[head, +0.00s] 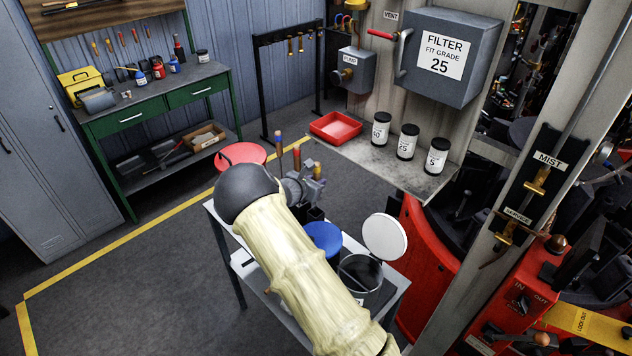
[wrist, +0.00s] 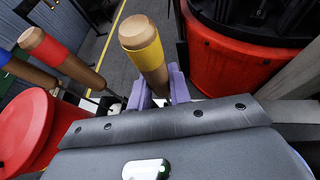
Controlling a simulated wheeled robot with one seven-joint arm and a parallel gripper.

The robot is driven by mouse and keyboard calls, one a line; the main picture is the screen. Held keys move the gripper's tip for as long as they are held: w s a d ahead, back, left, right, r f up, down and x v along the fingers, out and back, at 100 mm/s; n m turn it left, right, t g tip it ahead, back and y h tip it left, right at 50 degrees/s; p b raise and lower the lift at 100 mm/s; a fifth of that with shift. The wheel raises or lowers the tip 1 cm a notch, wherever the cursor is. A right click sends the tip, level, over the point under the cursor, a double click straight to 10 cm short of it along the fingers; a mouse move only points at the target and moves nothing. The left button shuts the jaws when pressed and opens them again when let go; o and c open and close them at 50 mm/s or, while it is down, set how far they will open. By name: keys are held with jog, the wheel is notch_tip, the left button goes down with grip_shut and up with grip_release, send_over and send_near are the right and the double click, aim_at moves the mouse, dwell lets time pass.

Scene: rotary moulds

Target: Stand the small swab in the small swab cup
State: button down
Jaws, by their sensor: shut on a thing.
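My gripper (wrist: 160,88) is shut on a wooden-handled swab with a yellow band (wrist: 145,55). Its purple fingertips close on both sides of the handle, and the swab's lower end is hidden. In the head view my gripper (head: 312,184) is over the far part of the small table, partly behind my arm. A red-banded swab (wrist: 52,50) and a blue-banded swab (wrist: 20,68) stand tilted to the left in the wrist view. I cannot tell the swabs' sizes apart surely. No swab cup shows clearly; dark shapes below my gripper are partly hidden.
A shelf with several labelled jars (head: 407,142) and a red tray (head: 336,126) lies behind. Red machinery (head: 428,255) stands close on the right.

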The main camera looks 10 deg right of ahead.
jog(key=shift+f+b, duration=0.3)
jog(key=shift+b, duration=0.1)
dwell(0.5)
jog(key=c, duration=1.2)
grip_release()
jog(key=b+v, duration=0.5)
jog(key=v, duration=1.2)
jog(key=shift+a+r, duration=0.1)
